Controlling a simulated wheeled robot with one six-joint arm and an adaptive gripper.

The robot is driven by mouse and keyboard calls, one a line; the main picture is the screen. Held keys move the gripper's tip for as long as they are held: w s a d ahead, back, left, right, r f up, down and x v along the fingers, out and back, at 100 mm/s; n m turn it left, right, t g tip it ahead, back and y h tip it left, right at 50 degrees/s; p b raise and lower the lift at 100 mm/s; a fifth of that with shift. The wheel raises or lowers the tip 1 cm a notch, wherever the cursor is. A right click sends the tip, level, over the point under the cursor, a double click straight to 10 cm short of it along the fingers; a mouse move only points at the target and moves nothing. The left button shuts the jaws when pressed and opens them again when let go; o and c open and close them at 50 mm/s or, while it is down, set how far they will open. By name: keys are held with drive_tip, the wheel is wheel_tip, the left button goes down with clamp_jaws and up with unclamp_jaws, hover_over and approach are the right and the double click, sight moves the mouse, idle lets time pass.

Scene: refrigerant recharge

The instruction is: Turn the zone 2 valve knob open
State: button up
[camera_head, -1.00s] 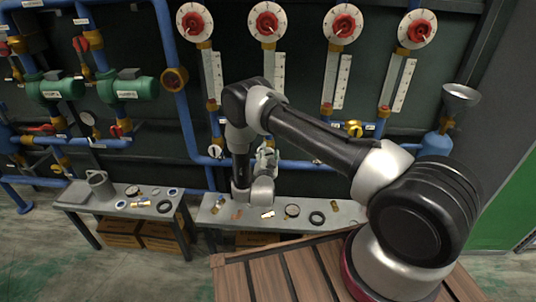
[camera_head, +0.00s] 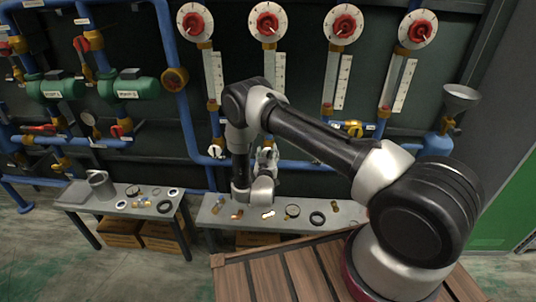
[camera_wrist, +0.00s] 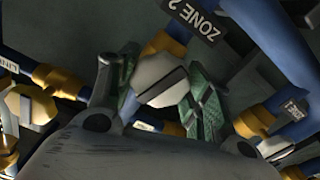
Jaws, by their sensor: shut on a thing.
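The zone 2 valve knob (camera_wrist: 160,78) is a pale, angular handle on a yellow fitting, beside a dark "ZONE 2" label (camera_wrist: 200,18) in the wrist view. My gripper (camera_wrist: 158,100) has its green-padded fingers on either side of the knob and is shut on it. In the head view my gripper (camera_head: 267,160) is at the blue pipe on the panel, behind my bent arm. The knob is hard to make out there.
Another pale knob (camera_head: 215,151) is to the left on the same pipe. A yellow valve (camera_head: 354,128) is to the right. Red dials (camera_head: 267,21) line the panel above. A low bench (camera_head: 345,212) with small parts stands below my wrist.

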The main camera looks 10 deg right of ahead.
drive_tip(key=shift+n, duration=1.6)
drive_tip(key=o, duration=1)
drive_tip(key=shift+o, duration=0.2)
drive_tip(key=v, duration=1.2)
